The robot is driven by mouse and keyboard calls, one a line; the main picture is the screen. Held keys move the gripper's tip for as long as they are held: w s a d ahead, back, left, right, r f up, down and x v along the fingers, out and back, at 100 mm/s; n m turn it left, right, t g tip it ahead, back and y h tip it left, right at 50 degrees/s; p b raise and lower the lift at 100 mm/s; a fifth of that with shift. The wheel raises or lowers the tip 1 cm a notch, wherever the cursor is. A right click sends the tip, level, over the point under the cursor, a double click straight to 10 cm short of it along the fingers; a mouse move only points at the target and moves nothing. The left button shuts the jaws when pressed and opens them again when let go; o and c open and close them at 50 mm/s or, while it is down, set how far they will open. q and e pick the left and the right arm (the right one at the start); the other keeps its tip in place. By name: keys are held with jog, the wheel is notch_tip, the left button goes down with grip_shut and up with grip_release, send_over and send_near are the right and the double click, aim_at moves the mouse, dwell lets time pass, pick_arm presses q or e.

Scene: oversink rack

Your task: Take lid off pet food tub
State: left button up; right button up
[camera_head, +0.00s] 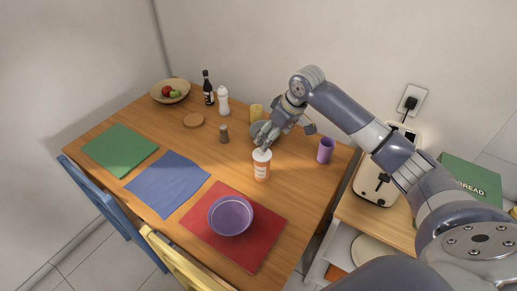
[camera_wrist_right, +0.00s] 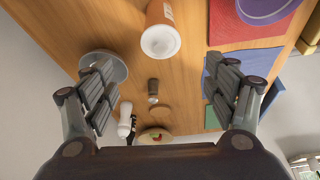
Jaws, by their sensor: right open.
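The pet food tub (camera_head: 261,172) is an orange and white cylinder standing upright on the wooden table. Its white lid (camera_head: 262,155) is on top. In the right wrist view the tub (camera_wrist_right: 160,12) is at the upper middle, with the lid (camera_wrist_right: 160,41) facing the camera. My right gripper (camera_head: 265,134) is just behind and above the tub in the head view. In the wrist view its two fingers (camera_wrist_right: 168,88) are spread wide with nothing between them in grip, and the lid lies beyond the fingertips. My left gripper is not in view.
A purple bowl (camera_head: 231,215) sits on a red mat (camera_head: 262,247) in front of the tub. A purple cup (camera_head: 325,150) stands to the right. A pepper mill (camera_head: 224,134) and a grey dish (camera_wrist_right: 112,65) are close by. A toaster (camera_head: 382,180) stands right of the table.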

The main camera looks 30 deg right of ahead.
aim_at(268, 157)
jog(key=x, duration=0.4)
jog(key=shift+w+f+p, duration=0.1)
jog(key=shift+f+p, duration=0.05)
jog(key=shift+p, duration=0.25)
jog(key=shift+w+a+f, duration=0.1)
jog(key=shift+f, duration=0.2)
jog(key=p+x, duration=0.1)
jog(key=x, duration=0.3)
jog(key=shift+a+f+p, duration=0.1)
jog(key=shift+f+p, duration=0.25)
jog(key=shift+f, duration=0.25)
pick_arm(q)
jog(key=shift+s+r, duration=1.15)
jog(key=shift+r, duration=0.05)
pick_arm(e)
jog(key=c, duration=0.9)
